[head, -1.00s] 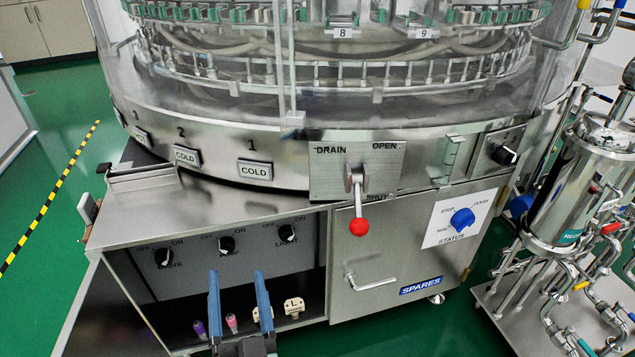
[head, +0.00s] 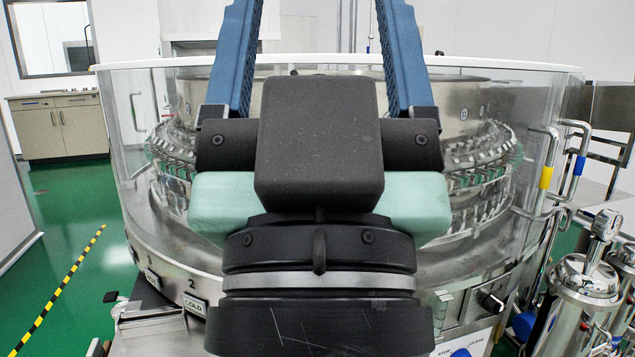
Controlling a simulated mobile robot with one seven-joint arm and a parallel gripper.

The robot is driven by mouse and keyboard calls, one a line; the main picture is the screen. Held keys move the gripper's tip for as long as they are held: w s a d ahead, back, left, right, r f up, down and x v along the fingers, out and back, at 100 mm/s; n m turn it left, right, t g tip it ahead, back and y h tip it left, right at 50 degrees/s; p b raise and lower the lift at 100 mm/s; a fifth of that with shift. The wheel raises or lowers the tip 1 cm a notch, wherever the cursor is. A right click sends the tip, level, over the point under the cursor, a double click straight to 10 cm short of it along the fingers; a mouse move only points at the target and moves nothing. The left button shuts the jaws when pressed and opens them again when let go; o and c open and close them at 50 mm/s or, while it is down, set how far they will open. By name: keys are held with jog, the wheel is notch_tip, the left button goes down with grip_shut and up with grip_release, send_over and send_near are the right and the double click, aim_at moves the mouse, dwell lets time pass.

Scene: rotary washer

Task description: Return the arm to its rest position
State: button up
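My gripper (head: 317,20) fills the middle of the head view, close to the camera and pointing up. Its two blue fingers stand wide apart with nothing between them; their tips run past the top edge. The black wrist and pale green palm part stand in front of the rotary washer (head: 145,125) and hide its middle. The gripper looks clear of the washer, though the exact distance cannot be told.
A wheeled steel vessel with pipes (head: 585,280) stands at the lower right. A steel side tray (head: 150,325) is at the lower left. Pipe handles (head: 548,170) are at the washer's right. Green floor (head: 70,215) at the left is open, with a beige cabinet (head: 60,125) behind.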

notch_tip(320, 180, up, 34)
jog(key=p, duration=3.2)
jog(key=shift+a, duration=0.1)
